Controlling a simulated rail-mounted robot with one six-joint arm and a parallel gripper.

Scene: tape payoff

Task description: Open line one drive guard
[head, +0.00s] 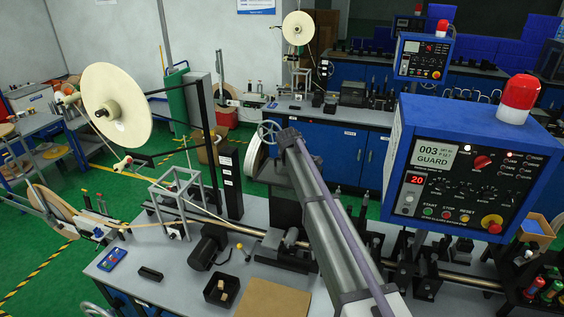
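I cannot make out which part is the line one drive guard. A dark grey box-shaped housing (284,206) stands on the near bench (150,222), partly hidden behind my grey arm. A black motor-like unit (208,247) lies to its left. The blue control panel (462,165) at the right has a display (436,153) reading "003" and "GUARD", and a red number 20 below it. A red lamp (519,97) tops the panel. My arm rises from the bottom edge to the picture's middle. I see no gripper fingers.
A large cream reel (117,105) stands at the left. A black open box (221,290) and a brown board (273,299) lie at the bench front. A metal shaft (462,278) with black fixtures runs along the bench at right. A second blue bench (352,147) stands behind.

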